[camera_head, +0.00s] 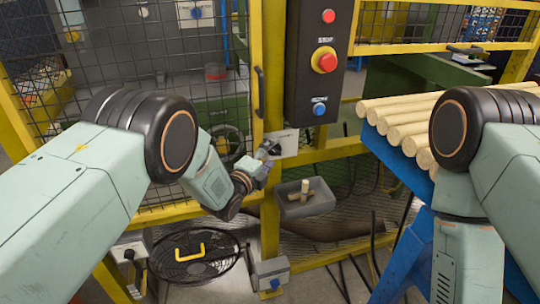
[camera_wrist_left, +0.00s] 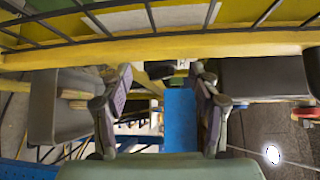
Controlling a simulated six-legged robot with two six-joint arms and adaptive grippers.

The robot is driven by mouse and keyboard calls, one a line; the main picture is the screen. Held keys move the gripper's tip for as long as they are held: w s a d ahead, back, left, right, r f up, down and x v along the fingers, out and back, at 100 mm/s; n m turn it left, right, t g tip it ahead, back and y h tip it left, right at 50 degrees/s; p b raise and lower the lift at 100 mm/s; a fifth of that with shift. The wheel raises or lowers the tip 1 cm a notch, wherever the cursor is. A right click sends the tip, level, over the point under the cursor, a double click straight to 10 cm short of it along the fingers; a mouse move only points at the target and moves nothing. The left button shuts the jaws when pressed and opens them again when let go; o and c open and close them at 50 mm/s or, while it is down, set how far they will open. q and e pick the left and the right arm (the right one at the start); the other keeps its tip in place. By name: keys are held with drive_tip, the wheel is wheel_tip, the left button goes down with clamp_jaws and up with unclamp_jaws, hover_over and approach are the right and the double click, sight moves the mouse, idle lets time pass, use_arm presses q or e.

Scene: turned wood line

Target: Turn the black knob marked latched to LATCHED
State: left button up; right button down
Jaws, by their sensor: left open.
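The black knob (camera_head: 274,149) is on a pale plate (camera_head: 289,138) on the yellow post, below the black control box. It is partly hidden behind my left gripper (camera_head: 264,160), which is right in front of it. In the left wrist view, my left gripper (camera_wrist_left: 163,108) is open, with one finger on each side. A dark piece that looks like the knob (camera_wrist_left: 159,70) shows beyond the fingertips, roughly between them; contact cannot be told. The knob's marking and the way it points are not readable. My right gripper is out of view; only its arm shows at the right.
The black control box (camera_head: 303,75) with red and blue buttons is close above the knob. A grey bin (camera_head: 292,210) with wood pieces is just below. A wire-mesh fence (camera_head: 130,40) stands left. Wooden rods (camera_head: 400,122) lie on a blue trestle (camera_head: 385,150) at right.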

use_arm(q)
drive_tip(key=shift+w+d, duration=0.35)
drive_tip(key=shift+w, duration=0.1)
drive_tip(key=shift+a, duration=0.15)
